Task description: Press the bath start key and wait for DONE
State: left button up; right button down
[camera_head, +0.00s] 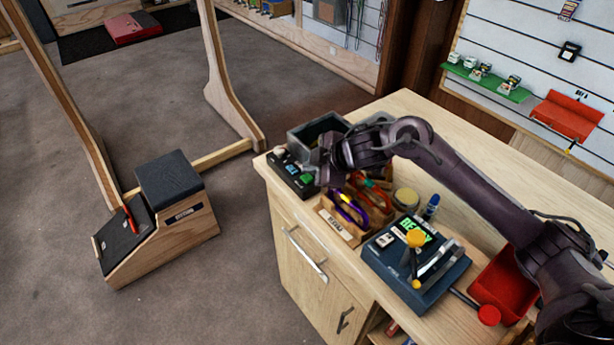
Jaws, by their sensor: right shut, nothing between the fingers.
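A dark grey open tub (309,130) stands at the back left corner of the wooden counter. My right gripper (322,180) is shut and empty, pointing down at the right end of this panel. It hides part of the panel, and I cannot tell whether it touches a key. No DONE text is readable on the panel. My left gripper is not in view.
A blue device (419,275) has a green screen that seems to read READY. A red bin (500,283) is further right. The counter's (480,150) back half is clear.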

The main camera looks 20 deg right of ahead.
aim_at(311, 179)
jog(key=shift+f, duration=0.1)
jog(key=shift+f, duration=0.35)
jog(key=shift+f+b, duration=0.35)
jog(key=shift+f, duration=0.1)
dwell(0.6)
jog(key=shift+r, duration=0.1)
jog(key=shift+r+p, duration=0.8)
jog(key=shift+p, duration=0.2)
jog(key=shift+r, duration=0.1)
notch_tip(311, 179, up, 5)
jog(key=p, duration=0.5)
